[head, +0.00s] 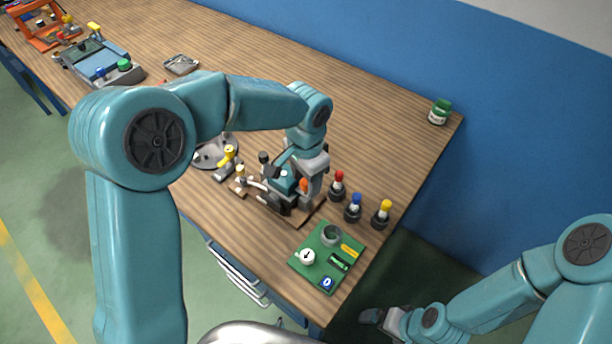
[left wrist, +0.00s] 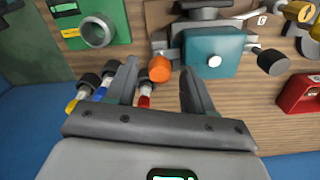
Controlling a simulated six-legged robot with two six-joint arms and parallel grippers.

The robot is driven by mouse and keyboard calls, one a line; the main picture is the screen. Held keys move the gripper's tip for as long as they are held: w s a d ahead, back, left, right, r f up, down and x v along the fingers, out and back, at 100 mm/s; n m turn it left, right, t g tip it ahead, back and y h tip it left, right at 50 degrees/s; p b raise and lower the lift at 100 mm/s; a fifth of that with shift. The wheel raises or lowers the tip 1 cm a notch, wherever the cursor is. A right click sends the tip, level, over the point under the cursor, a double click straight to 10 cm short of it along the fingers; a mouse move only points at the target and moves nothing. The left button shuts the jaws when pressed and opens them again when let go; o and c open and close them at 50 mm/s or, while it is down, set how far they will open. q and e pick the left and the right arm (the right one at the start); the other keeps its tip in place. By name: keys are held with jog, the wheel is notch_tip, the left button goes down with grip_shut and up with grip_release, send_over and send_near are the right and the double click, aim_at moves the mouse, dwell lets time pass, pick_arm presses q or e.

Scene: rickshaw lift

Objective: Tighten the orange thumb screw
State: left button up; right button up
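The orange thumb screw (left wrist: 160,68) sits at the side of a teal block (left wrist: 213,53) on a small rig. In the left wrist view it shows between my left gripper's fingertips (left wrist: 160,72), with gaps on both sides. I cannot tell how far it lies beyond the tips. In the head view the screw (head: 304,185) is partly visible beside the teal block (head: 284,180), close under my left gripper (head: 298,172). My left gripper is open and empty. My right gripper (head: 372,316) hangs low beyond the table's near edge, too small to read its fingers.
Red, blue and yellow-topped bottles (head: 353,208) stand close right of the rig. A green board (head: 306,278) with a cup and dials lies at the near table corner. A green-lidded jar (head: 439,112) stands at the far right. The wooden table between rig and jar is clear.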

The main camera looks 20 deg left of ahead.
aim_at(306, 182)
pick_arm(q)
jog(key=shift+r, duration=0.1)
notch_tip(306, 182, up, 16)
dwell(0.4)
jog(key=shift+s, duration=0.1)
